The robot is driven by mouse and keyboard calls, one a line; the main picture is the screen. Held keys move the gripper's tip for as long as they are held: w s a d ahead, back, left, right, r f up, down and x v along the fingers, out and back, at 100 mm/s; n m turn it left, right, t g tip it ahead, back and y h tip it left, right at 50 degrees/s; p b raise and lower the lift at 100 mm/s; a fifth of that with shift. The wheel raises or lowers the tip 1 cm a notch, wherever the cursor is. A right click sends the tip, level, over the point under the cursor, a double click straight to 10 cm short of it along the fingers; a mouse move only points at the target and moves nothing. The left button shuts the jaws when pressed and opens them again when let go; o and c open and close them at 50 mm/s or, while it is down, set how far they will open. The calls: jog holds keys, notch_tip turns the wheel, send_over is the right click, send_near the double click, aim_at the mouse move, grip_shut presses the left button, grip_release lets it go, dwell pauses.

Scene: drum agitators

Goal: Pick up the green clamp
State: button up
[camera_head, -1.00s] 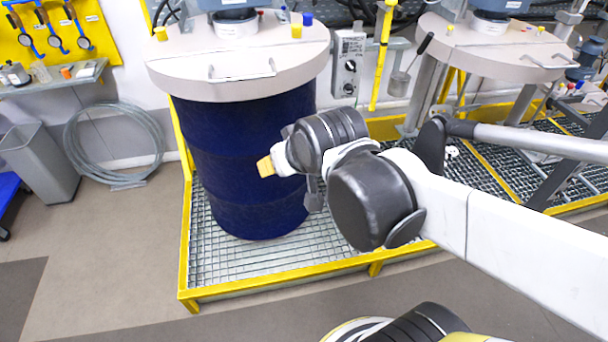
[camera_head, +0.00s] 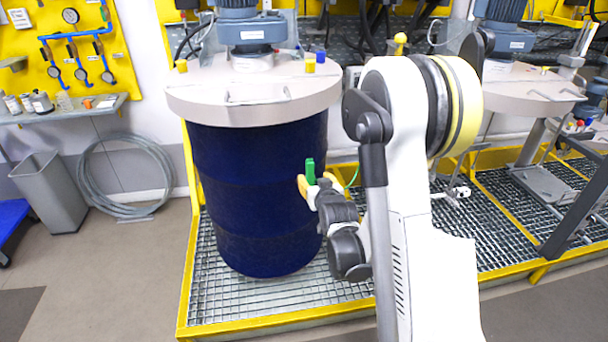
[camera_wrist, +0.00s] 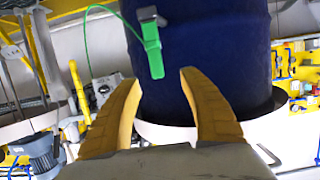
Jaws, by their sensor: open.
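The green clamp (camera_head: 310,171) shows in the head view in front of the dark blue drum (camera_head: 250,215), just above my yellow fingers. My gripper (camera_head: 318,186) is open and empty. In the wrist view the clamp (camera_wrist: 152,50) lies just beyond the fingertips of my gripper (camera_wrist: 158,80), slightly left of the middle of the gap. A thin green cable loops from its far end, where a metal part shows. The drum (camera_wrist: 215,55) fills the background behind the clamp. I cannot tell whether the clamp touches the drum.
The drum has a pale lid (camera_head: 250,92) and stands on a metal grating (camera_head: 225,300) with a yellow frame (camera_head: 255,325). A second lidded drum station (camera_head: 530,90) is at right. A grey bin (camera_head: 50,190) and a coiled hose (camera_head: 125,175) are at left, beside open floor.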

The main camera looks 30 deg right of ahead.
aim_at(311, 170)
jog(key=x, duration=0.3)
jog(key=b+x, duration=0.1)
jog(key=x, duration=0.2)
jog(key=b+x, duration=0.1)
jog(key=x, duration=0.3)
jog(key=shift+s+d, duration=0.1)
jog(key=shift+d, duration=0.3)
jog(key=shift+w+d, duration=0.1)
jog(key=shift+w, duration=0.4)
grip_shut()
